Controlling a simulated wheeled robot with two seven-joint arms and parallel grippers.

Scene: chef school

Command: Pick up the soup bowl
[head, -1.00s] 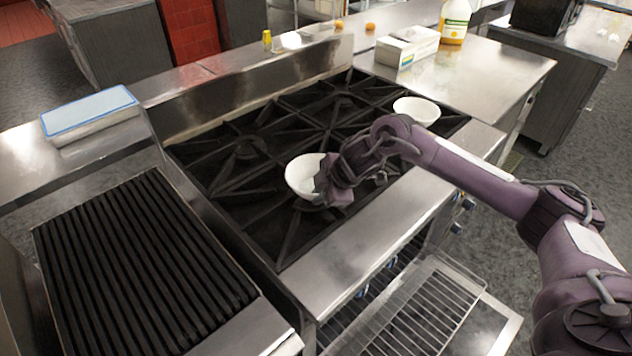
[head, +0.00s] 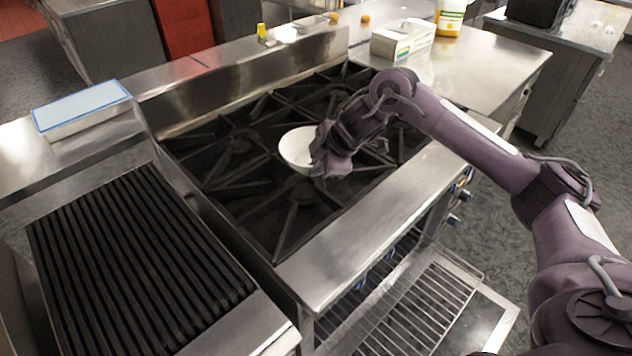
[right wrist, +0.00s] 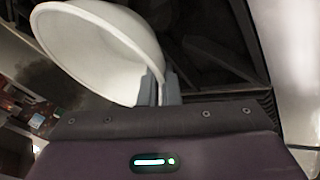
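A white soup bowl (head: 296,149) is at the tip of my right gripper (head: 319,158), over the middle of the black stove grates. It looks raised a little above them and tilted. In the right wrist view the bowl (right wrist: 95,45) fills the upper left. The two grey fingertips of my right gripper (right wrist: 160,88) are close together at its rim, with the bowl's wall pinched between them. The far side of the hand is hidden in the head view by the arm itself. My left gripper is not in view.
The stove grates (head: 240,190) lie below the bowl. A ribbed grill (head: 130,260) stands at left, with a blue-rimmed container (head: 82,108) behind it. A white box (head: 402,38) and a yellow-labelled bottle (head: 450,17) stand on the back right counter.

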